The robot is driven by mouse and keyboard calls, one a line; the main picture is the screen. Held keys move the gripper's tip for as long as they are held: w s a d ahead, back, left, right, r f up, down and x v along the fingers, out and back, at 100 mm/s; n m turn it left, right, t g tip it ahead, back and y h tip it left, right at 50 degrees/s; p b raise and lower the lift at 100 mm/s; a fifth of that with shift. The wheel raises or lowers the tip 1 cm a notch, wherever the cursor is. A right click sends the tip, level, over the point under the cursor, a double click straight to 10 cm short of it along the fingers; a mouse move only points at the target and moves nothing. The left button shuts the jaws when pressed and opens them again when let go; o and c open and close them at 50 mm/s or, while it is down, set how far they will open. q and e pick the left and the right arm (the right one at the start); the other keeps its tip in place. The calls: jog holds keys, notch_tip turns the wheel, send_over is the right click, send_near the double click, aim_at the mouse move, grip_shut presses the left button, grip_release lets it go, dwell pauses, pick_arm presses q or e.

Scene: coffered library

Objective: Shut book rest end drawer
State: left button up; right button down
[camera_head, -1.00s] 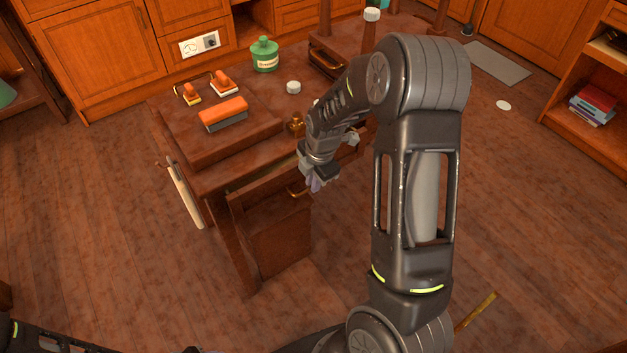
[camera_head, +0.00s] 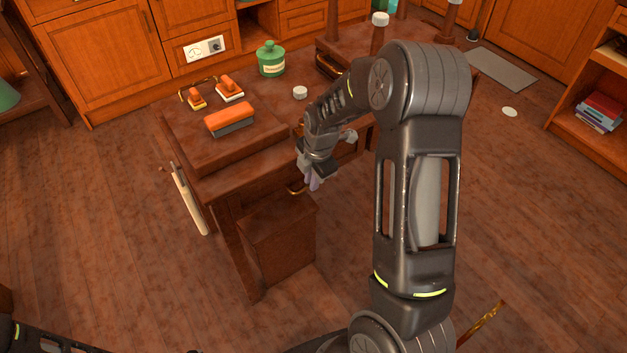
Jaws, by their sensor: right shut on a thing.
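The desk (camera_head: 225,182) is a dark red-brown wooden table with a raised sloping book rest (camera_head: 200,145) at its left end. The end drawer (camera_head: 262,196) sits under the desk top at the near end. My right gripper (camera_head: 312,181) points down and is shut on the handle, though the contact is partly hidden. My left arm shows only at the bottom left corner; its gripper is out of view.
An orange-topped block (camera_head: 230,119), two small orange-handled stamps (camera_head: 229,90), a green jar (camera_head: 271,60) and a white cap (camera_head: 300,92) stand on the desk. A pale rod-like thing (camera_head: 188,200) hangs at the desk's left side. The floor on the left is clear.

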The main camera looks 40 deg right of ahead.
jog(key=c, duration=1.6)
grip_release()
jog(key=shift+w+r, duration=0.1)
jog(key=shift+w, duration=0.25)
jog(key=shift+c, duration=0.2)
jog(key=shift+o, duration=0.8)
jog(key=shift+s, duration=0.1)
notch_tip(320, 180, up, 8)
jog(key=s, duration=0.1)
jog(key=shift+s+f, duration=0.2)
jog(key=shift+p, duration=0.3)
